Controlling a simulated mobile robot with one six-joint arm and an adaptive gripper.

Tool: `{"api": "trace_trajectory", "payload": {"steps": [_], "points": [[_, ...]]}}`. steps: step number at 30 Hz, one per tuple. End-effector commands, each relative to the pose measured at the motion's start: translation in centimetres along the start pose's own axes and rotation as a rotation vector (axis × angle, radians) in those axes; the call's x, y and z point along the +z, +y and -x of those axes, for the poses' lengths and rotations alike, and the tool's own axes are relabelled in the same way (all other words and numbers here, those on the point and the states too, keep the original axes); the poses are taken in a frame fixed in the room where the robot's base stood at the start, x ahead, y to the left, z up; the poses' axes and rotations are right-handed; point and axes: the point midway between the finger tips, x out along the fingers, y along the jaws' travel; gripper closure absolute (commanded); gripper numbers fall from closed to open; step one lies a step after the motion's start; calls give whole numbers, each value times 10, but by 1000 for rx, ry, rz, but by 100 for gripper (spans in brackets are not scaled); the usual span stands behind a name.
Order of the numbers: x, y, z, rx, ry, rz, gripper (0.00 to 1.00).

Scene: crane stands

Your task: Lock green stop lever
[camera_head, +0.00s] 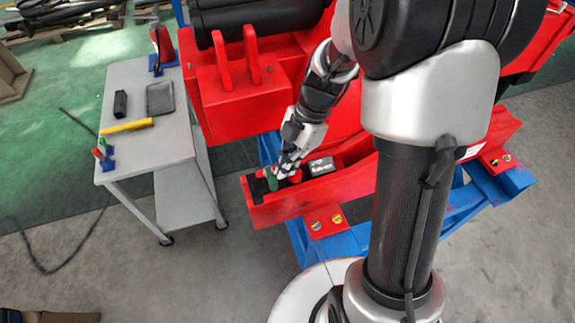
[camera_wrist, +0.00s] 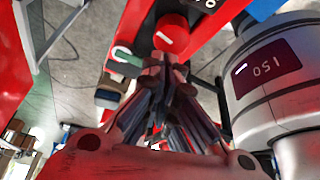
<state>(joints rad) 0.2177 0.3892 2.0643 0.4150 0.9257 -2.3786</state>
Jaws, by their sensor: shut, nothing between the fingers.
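The green stop lever (camera_head: 272,181) is a small green piece near the left end of a red beam on the crane stand. In the wrist view its green top (camera_wrist: 126,57) shows left of my fingertips. My gripper (camera_head: 283,174) is low over this end of the beam, right beside the lever. In the wrist view my gripper (camera_wrist: 168,66) is shut and empty, its fingertips close to the lever and just below a round red knob (camera_wrist: 170,34). The knob also shows in the head view (camera_head: 295,176). I cannot tell whether the fingers touch the lever.
A grey block (camera_head: 321,166) sits on the beam right of the knob. A grey cart (camera_head: 150,145) with small items stands left, with clear floor in front.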

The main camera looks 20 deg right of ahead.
Motion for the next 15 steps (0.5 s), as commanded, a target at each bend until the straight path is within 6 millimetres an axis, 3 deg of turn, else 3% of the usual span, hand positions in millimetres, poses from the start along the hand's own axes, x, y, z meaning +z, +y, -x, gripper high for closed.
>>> {"api": "trace_trajectory", "payload": {"steps": [15], "points": [[-14, -5, -10, 113, 1, -277, 100]]}}
